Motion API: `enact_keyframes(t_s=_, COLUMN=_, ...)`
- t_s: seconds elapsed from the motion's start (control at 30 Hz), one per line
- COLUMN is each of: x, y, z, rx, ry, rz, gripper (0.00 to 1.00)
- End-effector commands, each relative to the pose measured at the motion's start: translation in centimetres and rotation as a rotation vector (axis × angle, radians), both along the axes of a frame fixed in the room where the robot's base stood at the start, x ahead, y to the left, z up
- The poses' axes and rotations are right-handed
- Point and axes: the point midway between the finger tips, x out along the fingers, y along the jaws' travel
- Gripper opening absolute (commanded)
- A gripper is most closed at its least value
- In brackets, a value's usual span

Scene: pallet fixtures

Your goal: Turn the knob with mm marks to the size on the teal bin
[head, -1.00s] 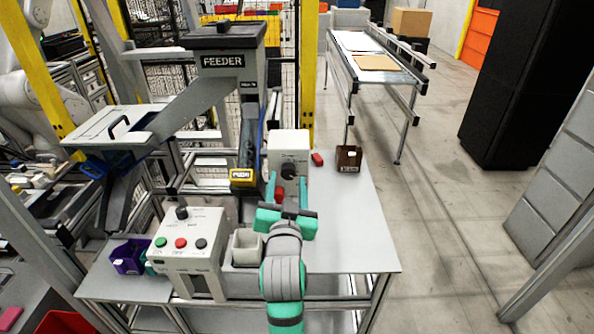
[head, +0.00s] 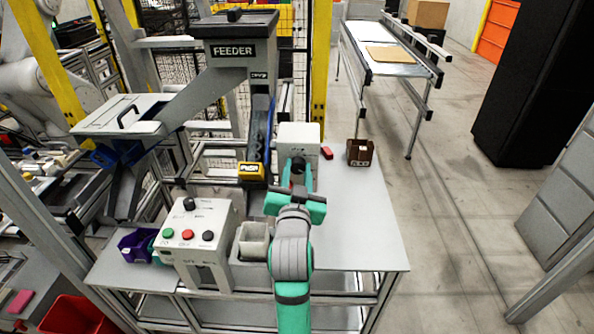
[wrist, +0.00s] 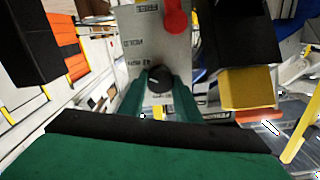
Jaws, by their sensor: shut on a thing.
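The knob (head: 298,165) is dark and round, on the front of a pale box (head: 299,134) at the back of the table. In the wrist view the knob (wrist: 159,76) has a light pointer line, and the printed marks around it are too small to read. My gripper (head: 300,174) reaches the box front, and its teal fingers lie on both sides of the knob, shut on it. A teal bin (head: 155,249) shows only in part behind the control box at the left; its size label is hidden.
A grey open container (head: 254,241) is close left of my arm.

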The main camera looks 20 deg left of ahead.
Motion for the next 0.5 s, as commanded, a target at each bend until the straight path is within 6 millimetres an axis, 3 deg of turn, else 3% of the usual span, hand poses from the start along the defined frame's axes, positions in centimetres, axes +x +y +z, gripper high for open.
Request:
enact_keyframes(t_s=0.27, x=-0.2, y=0.01, z=0.27, rx=-0.066, ry=-0.025, rz=0.001, gripper=0.08)
enact_keyframes(t_s=0.5, x=-0.26, y=0.16, z=0.34, rx=-0.23, ry=-0.074, rz=0.002, gripper=0.08)
